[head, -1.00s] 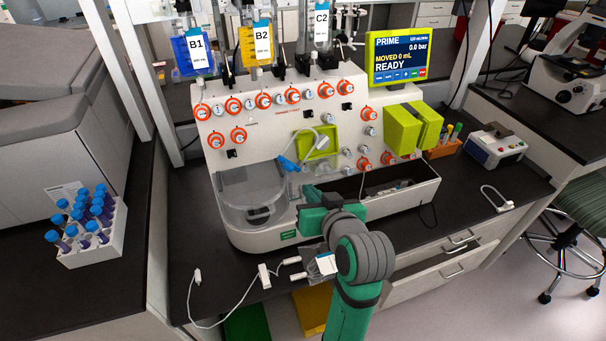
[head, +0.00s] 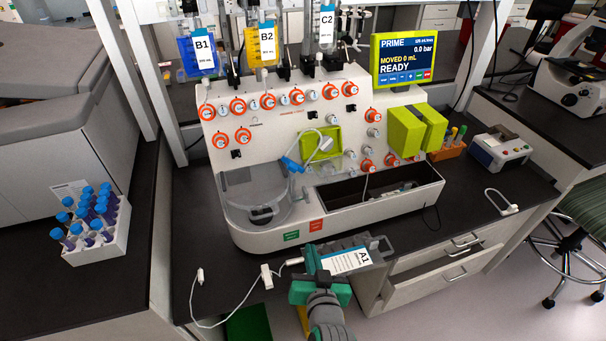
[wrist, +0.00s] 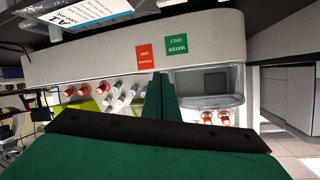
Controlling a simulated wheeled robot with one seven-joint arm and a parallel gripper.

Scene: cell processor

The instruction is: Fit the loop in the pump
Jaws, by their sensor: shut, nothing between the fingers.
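A pale tube loop (head: 313,134) with a blue piece (head: 289,164) curves out over the lime-green recess (head: 333,136) in the machine's front panel. I cannot tell how it is seated. A lime-green block in two parts (head: 407,132), with a gap between them, stands to the right; which of these is the pump is not clear. My gripper (head: 312,258) is low in front of the machine, apart from the loop, beside a grey pack labelled A1 (head: 346,260). In the wrist view its green fingers (wrist: 160,100) are together and empty.
The machine has a clear round chamber (head: 258,192) and a dark open trough (head: 380,190). Red and green labels show on its front. A tube rack (head: 108,243) stands left. White cables (head: 235,318) lie on the counter. An open drawer (head: 440,262) juts out below. Hanging bags are above.

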